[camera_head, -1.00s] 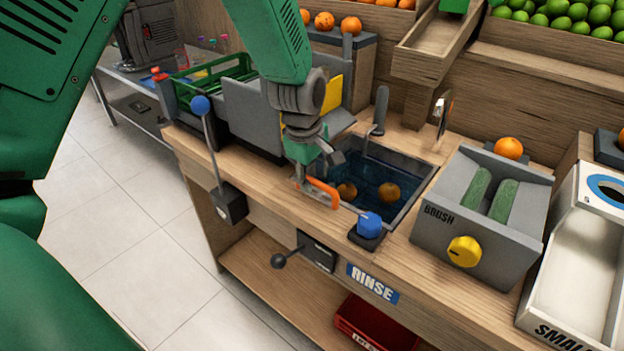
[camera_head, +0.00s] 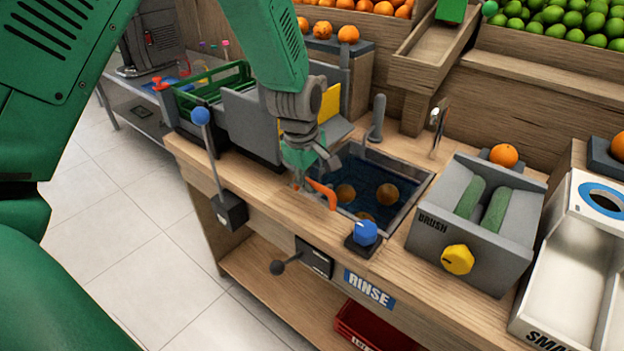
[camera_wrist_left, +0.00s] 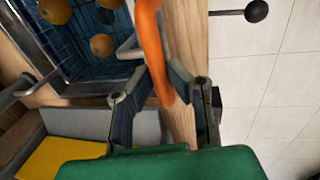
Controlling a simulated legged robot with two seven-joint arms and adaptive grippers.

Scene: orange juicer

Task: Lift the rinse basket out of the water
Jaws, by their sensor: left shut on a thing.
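The rinse basket's orange handle (camera_head: 322,193) shows at the near left edge of the rinse sink (camera_head: 407,208). My left gripper (camera_head: 303,180) is shut on this handle. In the left wrist view the orange handle (camera_wrist_left: 153,50) runs between the two fingers of my left gripper (camera_wrist_left: 170,85). A grey wire part (camera_wrist_left: 130,48) of the basket shows beside the handle. Several oranges (camera_head: 387,194) are in the sink area with dark blue water. I cannot tell how far the basket itself is above the water. My right gripper is out of view.
A blue knob (camera_head: 365,233) stands on the counter in front of the sink. A lever with a blue ball (camera_head: 200,116) rises at the left. The grey brush unit (camera_head: 472,255) stands to the right. A grey post (camera_head: 377,118) is behind the sink.

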